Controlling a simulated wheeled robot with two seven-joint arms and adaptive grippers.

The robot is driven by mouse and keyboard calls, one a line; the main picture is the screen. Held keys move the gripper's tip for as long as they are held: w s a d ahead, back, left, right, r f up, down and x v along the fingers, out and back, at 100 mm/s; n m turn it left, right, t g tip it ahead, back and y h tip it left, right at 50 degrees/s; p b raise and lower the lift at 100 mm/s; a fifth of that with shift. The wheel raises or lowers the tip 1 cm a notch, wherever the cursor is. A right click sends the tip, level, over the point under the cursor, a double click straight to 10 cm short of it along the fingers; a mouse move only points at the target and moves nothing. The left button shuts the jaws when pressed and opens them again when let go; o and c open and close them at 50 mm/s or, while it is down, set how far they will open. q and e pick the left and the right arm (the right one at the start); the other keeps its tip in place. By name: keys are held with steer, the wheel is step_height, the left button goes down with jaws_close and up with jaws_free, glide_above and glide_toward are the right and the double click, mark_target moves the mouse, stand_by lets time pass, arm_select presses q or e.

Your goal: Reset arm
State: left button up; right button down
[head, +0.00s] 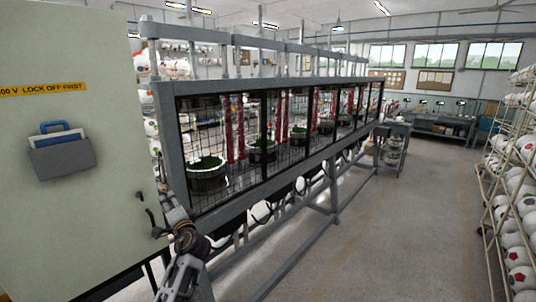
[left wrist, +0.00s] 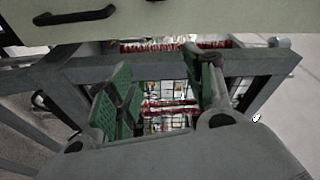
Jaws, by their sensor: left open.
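My left arm rises from the bottom of the head view, and my left gripper (head: 168,212) is beside the right edge of the pale cabinet and in front of the near end of the caged press. In the left wrist view my left gripper (left wrist: 160,100) shows its two fingers spread wide with green pads on them. Nothing is between the fingers; the press frame and its mesh show through the gap. My right gripper is not in view.
The pale cabinet (head: 80,190) fills the left, with dark handles near its edge and a grey document holder (head: 62,155). The long caged press (head: 262,195) runs away behind the gripper. Ball racks (head: 510,190) stand at the right. The floor (head: 400,240) between is clear.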

arm_select(q)
steer(key=w+d+f+h, duration=0.3)
steer(key=d+f+h, duration=0.15)
steer(key=f, duration=0.65)
steer(key=w+d+f+h, duration=0.3)
steer(key=d+f+h, duration=0.15)
steer(key=f, duration=0.55)
steer(key=s+d+f+n+g+h, duration=0.1)
steer(key=s+f, duration=0.3)
steer(key=f, duration=0.6)
steer(key=s+d+f+n+g+h, duration=0.1)
steer(key=s+f+g, duration=0.15)
steer(key=f, duration=0.65)
steer(key=s+d+f+n+g, duration=0.1)
steer(key=s+f, duration=0.4)
steer(key=f, duration=0.5)
steer(key=s+a+f+n+g+b, duration=0.25)
steer(key=s+f+g, duration=0.25)
steer(key=s+f, duration=1.9)
steer(key=s+a+f+g, duration=0.1)
steer(key=s+f, duration=0.3)
steer(key=s, duration=1.3)
steer(key=s+a+f+g+b, duration=0.1)
steer(key=s+f+g, duration=0.2)
steer(key=s, duration=1.4)
steer(key=shift+s+f, duration=0.3)
steer(key=shift+f, duration=0.3)
steer(key=shift+a, duration=0.1)
